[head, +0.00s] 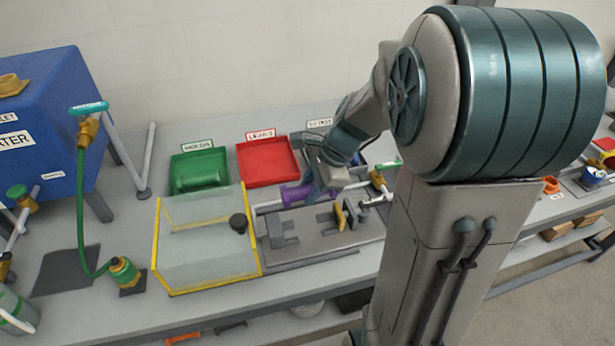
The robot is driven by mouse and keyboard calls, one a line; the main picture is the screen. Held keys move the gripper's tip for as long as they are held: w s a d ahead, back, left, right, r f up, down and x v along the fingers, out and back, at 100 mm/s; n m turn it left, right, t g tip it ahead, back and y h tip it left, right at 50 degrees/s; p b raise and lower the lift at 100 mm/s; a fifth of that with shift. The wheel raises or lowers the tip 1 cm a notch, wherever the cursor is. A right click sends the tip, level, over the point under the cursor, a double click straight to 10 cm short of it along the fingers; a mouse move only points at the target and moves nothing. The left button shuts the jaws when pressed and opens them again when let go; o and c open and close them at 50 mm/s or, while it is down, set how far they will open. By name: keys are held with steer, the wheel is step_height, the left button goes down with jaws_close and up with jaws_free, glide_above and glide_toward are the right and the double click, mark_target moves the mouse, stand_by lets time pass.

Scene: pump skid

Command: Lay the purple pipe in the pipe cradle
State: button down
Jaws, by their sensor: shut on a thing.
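The purple pipe (294,193) shows in the head view behind the grey fixture plate, beside my gripper. My gripper (316,190) is shut on it, with its fingers pointing down. The arm and gripper hide the pipe's right part. A grey plate (325,244) in front carries a grey notched block (281,236) at its left and upright jaws with a yellow face (340,216) at its right. The notched block looks like the pipe cradle, but I cannot tell for sure. The pipe is apart from this block, behind it and a little to the right.
A clear yellow-edged cover (206,270) with a dark knob stands left of the plate. A green-handled valve (378,176) stands right of my gripper.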

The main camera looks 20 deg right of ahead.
steer(key=shift+s+d+f+b, duration=0.1)
steer(key=shift+d+f+b, duration=0.05)
steer(key=shift+f+b, duration=0.4)
step_height(320, 180, down, 10)
steer(key=b, duration=0.8)
steer(key=shift+f, duration=0.2)
stand_by(0.3)
steer(key=c, duration=1)
jaws_free()
steer(key=shift+r, duration=0.1)
